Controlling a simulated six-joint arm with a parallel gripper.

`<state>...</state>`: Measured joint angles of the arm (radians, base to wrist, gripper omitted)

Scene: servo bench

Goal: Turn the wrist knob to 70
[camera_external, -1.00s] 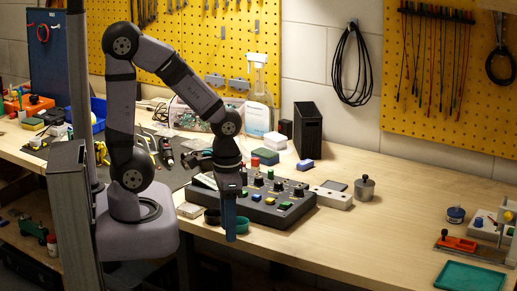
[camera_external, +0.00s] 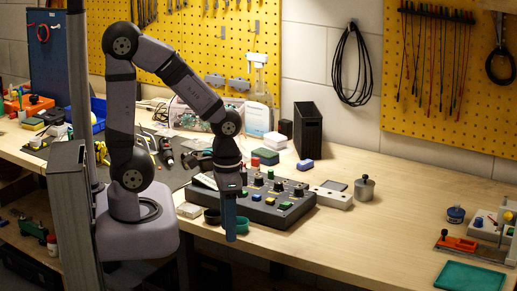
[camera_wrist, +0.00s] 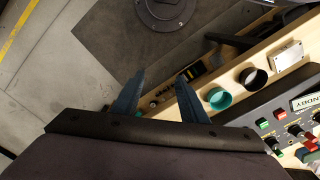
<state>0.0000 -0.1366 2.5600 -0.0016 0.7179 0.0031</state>
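The dark grey control panel (camera_external: 288,216) lies on the bench in the external view, with several black knobs and small red, green, yellow and blue buttons on top. Part of it (camera_wrist: 262,119) shows at the lower right of the wrist view, with a display strip and a few knobs with pale skirts. Which knob is the wrist knob, and what it reads, I cannot tell. My gripper (camera_external: 230,236) points down at the left front of the panel, apart from the knobs. In the wrist view its two blue fingers (camera_wrist: 158,90) are spread with nothing between them.
A teal cup (camera_wrist: 218,98) and a black cup (camera_wrist: 252,77) sit close by my gripper at the bench's front edge. A grey metal weight (camera_external: 364,188) and a pale block (camera_external: 331,198) stand right of the panel. The bench's middle right is clear.

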